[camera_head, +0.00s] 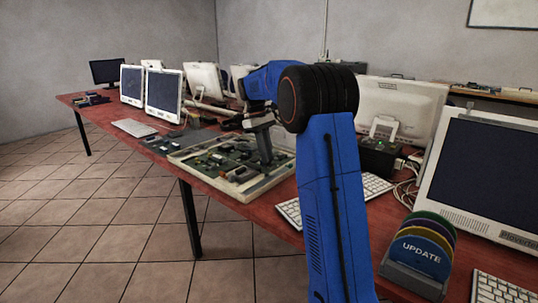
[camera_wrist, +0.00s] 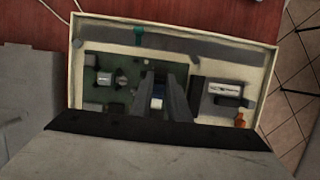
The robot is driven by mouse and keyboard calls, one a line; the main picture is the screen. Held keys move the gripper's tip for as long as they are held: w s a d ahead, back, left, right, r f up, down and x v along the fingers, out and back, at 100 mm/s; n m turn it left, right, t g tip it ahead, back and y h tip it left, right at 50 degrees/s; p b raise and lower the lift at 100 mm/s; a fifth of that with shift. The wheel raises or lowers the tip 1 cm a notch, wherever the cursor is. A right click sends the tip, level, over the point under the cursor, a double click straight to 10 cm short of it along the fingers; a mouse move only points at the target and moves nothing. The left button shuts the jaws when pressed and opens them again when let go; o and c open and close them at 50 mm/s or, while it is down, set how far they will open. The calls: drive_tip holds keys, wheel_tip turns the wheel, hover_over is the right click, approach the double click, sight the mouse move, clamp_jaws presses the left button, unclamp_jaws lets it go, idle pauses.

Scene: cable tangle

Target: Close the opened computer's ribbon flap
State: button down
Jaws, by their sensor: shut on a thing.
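The opened computer (camera_head: 240,194) lies flat on the red table, a cream shell with a green board and parts inside. It also fills the middle of the wrist view (camera_wrist: 262,62). My gripper (camera_head: 266,163) points down into it from above.
A keyboard (camera_head: 288,213) lies right of the opened computer. A white monitor (camera_head: 398,103) and a black box (camera_head: 378,155) stand behind my arm. A disc holder marked UPDATE (camera_head: 420,250) is at the front right. A grey panel (camera_head: 180,141) lies on the left.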

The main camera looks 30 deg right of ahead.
drive_tip(key=shift+w+a+f+g+h, duration=0.15)
drive_tip(key=shift+w+f+g+h, duration=0.15)
drive_tip(key=shift+g, duration=0.4)
drive_tip(key=c, duration=1.7)
unclamp_jaws()
